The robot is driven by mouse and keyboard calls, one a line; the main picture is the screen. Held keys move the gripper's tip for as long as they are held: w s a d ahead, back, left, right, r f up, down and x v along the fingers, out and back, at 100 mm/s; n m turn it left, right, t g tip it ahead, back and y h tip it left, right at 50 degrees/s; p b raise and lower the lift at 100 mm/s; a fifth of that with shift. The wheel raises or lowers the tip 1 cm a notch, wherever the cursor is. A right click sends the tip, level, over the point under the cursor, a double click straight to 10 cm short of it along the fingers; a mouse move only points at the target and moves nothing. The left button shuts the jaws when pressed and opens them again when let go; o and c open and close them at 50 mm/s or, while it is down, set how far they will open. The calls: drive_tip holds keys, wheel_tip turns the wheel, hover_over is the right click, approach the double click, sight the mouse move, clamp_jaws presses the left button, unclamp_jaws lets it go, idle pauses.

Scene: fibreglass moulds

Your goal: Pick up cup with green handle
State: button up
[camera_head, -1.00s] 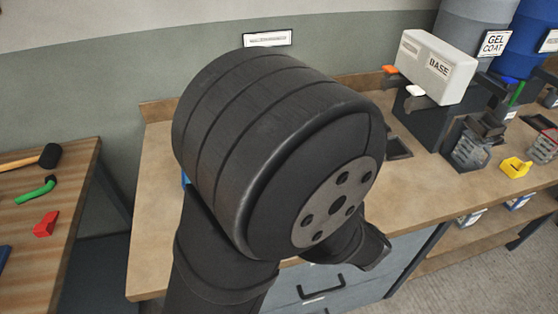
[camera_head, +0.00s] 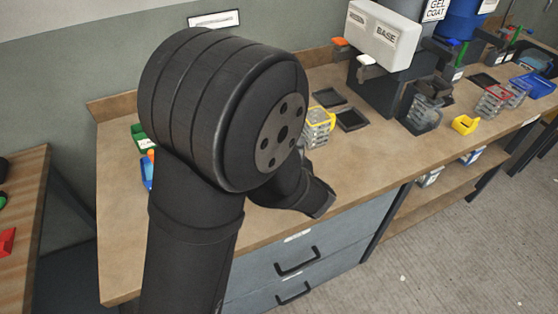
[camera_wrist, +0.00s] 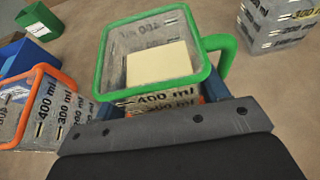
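The clear cup with the green rim and green handle (camera_wrist: 222,48) is in the upper middle of the wrist view. It has ml marks and a cream-coloured block or filling inside. Orange shows just below its body, maybe the rim of another cup under it. My gripper (camera_wrist: 172,102) is at the near side of the cup, with a blue finger part at its left and right. The cup hides the fingertips, so I cannot tell whether they touch or squeeze it. In the head view my own arm hides the cup and gripper.
An orange-rimmed cup (camera_wrist: 43,108) stands close on the left. A stack of clear cups (camera_wrist: 275,28) is at the upper right. Green (camera_wrist: 40,20) and blue (camera_wrist: 22,56) bins are at the upper left. The BASE container (camera_head: 383,36) stands further right on the wooden bench (camera_head: 120,235).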

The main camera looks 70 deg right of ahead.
drive_tip(key=c, duration=0.5)
drive_tip(key=shift+r, duration=0.1)
drive_tip(key=shift+r, duration=0.45)
drive_tip(key=s+a+r, duration=0.5)
drive_tip(key=s+r, duration=0.5)
drive_tip(key=w+a+n+t+y, duration=0.2)
drive_tip(key=w+n, duration=0.1)
drive_tip(key=w, duration=1.3)
drive_tip(key=shift+w+a+r, duration=0.25)
drive_tip(key=shift+a+r, duration=0.05)
drive_tip(key=shift+r, duration=0.15)
